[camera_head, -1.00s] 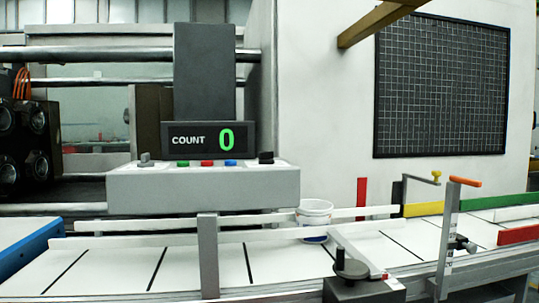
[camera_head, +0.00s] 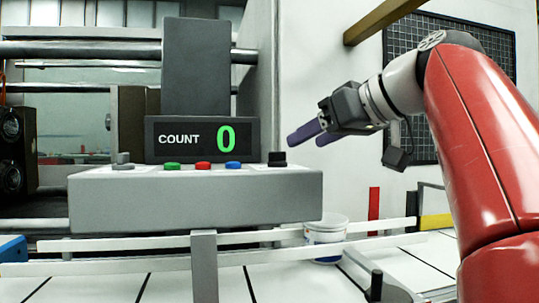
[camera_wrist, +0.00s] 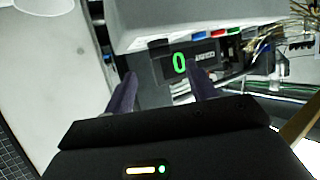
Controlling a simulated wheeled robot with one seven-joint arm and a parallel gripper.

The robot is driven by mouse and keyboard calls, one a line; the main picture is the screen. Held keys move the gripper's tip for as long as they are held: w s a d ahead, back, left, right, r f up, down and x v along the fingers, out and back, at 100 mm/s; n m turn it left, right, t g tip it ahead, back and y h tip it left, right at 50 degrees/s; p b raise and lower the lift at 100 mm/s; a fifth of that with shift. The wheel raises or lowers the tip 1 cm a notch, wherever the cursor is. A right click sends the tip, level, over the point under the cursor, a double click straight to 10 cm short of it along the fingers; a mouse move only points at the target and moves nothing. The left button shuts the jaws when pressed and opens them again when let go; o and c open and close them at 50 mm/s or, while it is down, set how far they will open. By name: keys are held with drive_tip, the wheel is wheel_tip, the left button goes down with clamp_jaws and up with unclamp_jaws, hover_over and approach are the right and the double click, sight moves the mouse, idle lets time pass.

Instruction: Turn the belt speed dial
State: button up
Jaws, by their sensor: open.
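The grey control box (camera_head: 200,203) carries a black knob (camera_head: 277,159) at its right end and a grey knob (camera_head: 123,161) at its left end. No lettering shows which knob is the belt speed dial. My gripper (camera_head: 304,141) is open and empty, with purple fingers pointing left, a little above and to the right of the black knob in the picture. It appears apart from it.
Green (camera_head: 172,166), red (camera_head: 203,166) and blue (camera_head: 233,166) buttons sit between the knobs. A display (camera_head: 198,139) behind them reads COUNT 0. A white tub (camera_head: 326,229) stands by the conveyor rails below. The space around my fingers looks clear.

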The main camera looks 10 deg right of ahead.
sight(283, 162)
drive_tip(key=shift+w+a, duration=0.4)
drive_tip(key=shift+w, duration=0.35)
drive_tip(key=x, duration=0.6)
drive_tip(key=shift+w+a, duration=0.15)
drive_tip(key=shift+w, duration=0.05)
drive_tip(key=c, duration=1)
